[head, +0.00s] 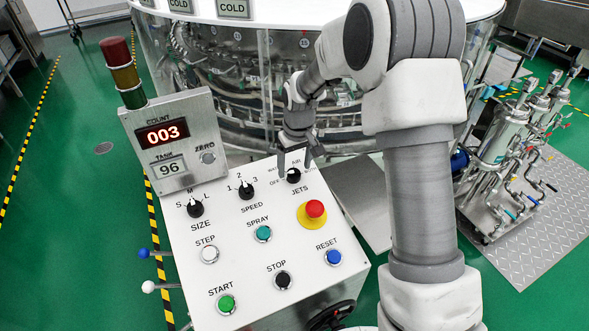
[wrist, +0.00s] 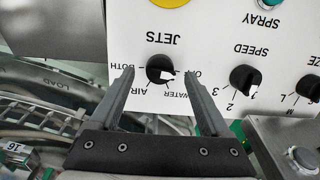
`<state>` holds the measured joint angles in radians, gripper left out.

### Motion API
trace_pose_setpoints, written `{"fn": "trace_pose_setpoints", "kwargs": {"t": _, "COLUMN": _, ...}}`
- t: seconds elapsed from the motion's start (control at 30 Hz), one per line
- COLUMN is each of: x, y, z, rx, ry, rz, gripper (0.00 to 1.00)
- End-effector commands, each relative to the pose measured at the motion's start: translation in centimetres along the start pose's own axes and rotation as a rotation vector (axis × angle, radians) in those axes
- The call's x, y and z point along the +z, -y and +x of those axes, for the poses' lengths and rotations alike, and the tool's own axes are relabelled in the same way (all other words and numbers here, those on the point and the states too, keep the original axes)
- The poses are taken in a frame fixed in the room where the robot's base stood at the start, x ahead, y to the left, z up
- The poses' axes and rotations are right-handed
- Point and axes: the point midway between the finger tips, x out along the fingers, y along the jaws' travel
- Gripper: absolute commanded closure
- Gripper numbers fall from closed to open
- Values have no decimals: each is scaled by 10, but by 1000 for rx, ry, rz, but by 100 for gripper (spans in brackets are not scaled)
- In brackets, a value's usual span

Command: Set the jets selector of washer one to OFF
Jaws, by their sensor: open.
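The jets selector (head: 294,175) is a black knob with a white mark at the back right of the white control panel (head: 250,285). In the wrist view the knob (wrist: 158,66) appears upside down, with OFF and WATER to its right and AIR and BOTH to its left. Its white mark faces the OFF and WATER side; I cannot tell exactly which label it meets. My gripper (head: 295,167) is open above the selector. In the wrist view its fingertips (wrist: 160,72) stand on either side of the knob, apart from it.
The speed knob (head: 247,190) and size knob (head: 196,208) sit left of the selector. A red emergency button (head: 315,209) is in front of it. The counter box (head: 175,140) rises at the panel's left. The glass-walled washer (head: 240,75) stands behind.

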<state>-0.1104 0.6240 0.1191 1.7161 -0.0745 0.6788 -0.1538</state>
Motion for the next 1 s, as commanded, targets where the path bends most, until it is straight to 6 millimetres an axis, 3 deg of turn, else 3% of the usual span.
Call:
{"fn": "trace_pose_setpoints", "kwargs": {"t": 0.3, "x": -1, "y": -1, "z": -82, "rx": 2, "ry": -5, "rz": 1, "gripper": 20}}
{"fn": "trace_pose_setpoints", "kwargs": {"t": 0.5, "x": 0, "y": -1, "z": -124, "rx": 1, "ry": -2, "rz": 1, "gripper": 20}}
{"fn": "trace_pose_setpoints", "kwargs": {"t": 0.7, "x": 0, "y": 0, "z": -145, "rx": 0, "ry": -1, "rz": 1, "gripper": 20}}
{"fn": "trace_pose_setpoints", "kwargs": {"t": 1.0, "x": 0, "y": 0, "z": -150, "rx": 0, "ry": 1, "rz": 0, "gripper": 20}}
